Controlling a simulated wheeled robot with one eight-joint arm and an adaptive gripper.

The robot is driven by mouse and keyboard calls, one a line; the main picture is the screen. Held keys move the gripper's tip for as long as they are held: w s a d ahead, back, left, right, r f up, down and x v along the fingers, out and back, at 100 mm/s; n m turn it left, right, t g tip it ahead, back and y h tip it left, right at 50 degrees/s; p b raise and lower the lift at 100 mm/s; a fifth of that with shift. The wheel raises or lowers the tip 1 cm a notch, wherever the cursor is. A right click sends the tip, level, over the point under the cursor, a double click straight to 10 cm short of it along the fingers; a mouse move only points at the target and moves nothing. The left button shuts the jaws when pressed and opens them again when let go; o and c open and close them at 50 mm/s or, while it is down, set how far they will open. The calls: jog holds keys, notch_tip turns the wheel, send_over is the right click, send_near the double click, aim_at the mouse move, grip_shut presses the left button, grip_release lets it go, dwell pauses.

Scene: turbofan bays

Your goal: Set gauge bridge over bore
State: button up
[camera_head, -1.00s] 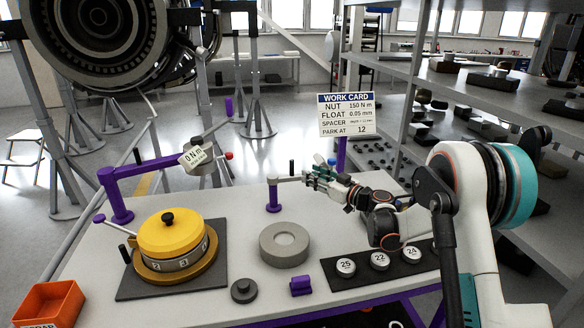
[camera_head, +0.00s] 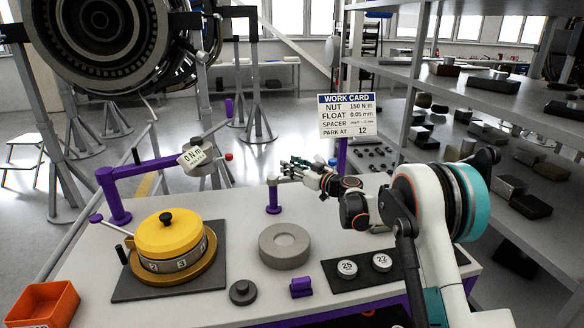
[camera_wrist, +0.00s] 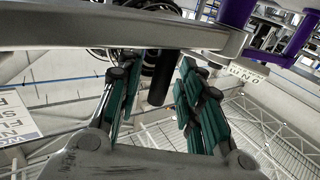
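My gripper (camera_head: 294,170) points left above the back of the bench, beside a purple post (camera_head: 273,195) that carries a short grey bar (camera_head: 283,180). Its teal-padded fingers (camera_wrist: 160,90) are apart in the wrist view. A dark cylinder (camera_wrist: 161,78) shows between them; I cannot tell whether it is within reach or beyond. A grey metal bar (camera_wrist: 140,30) crosses close in front of the wrist camera. I cannot surely tell which part is the gauge bridge. The grey ring with a round bore (camera_head: 285,246) lies flat mid-bench, below and apart from my gripper.
A yellow-capped fixture (camera_head: 170,235) on a dark mat stands left, under a purple arm with a "0 N m" card (camera_head: 195,157). A dark knob (camera_head: 243,292), a small purple block (camera_head: 301,287) and numbered discs (camera_head: 347,269) lie in front. A work card (camera_head: 347,115) stands behind.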

grip_shut()
jog(key=shift+s+m+t+h, duration=0.2)
jog(key=shift+m+t+h, duration=0.1)
jog(key=s+a+m+h, duration=0.2)
jog(key=s+m+h, duration=0.2)
jog(key=m+h, duration=0.4)
jog(key=s+a+m+t+h, duration=0.1)
jog(key=s+m+h, duration=0.3)
jog(key=m+h, duration=0.5)
jog(key=shift+s+a+f+m+h, duration=0.25)
jog(key=shift+a+h, duration=0.6)
jog(key=shift+h, duration=3.15)
jog(key=shift+w+r, duration=0.1)
jog(key=shift+a, duration=0.1)
jog(key=shift+o, duration=0.5)
grip_release()
jog(key=shift+r, duration=0.1)
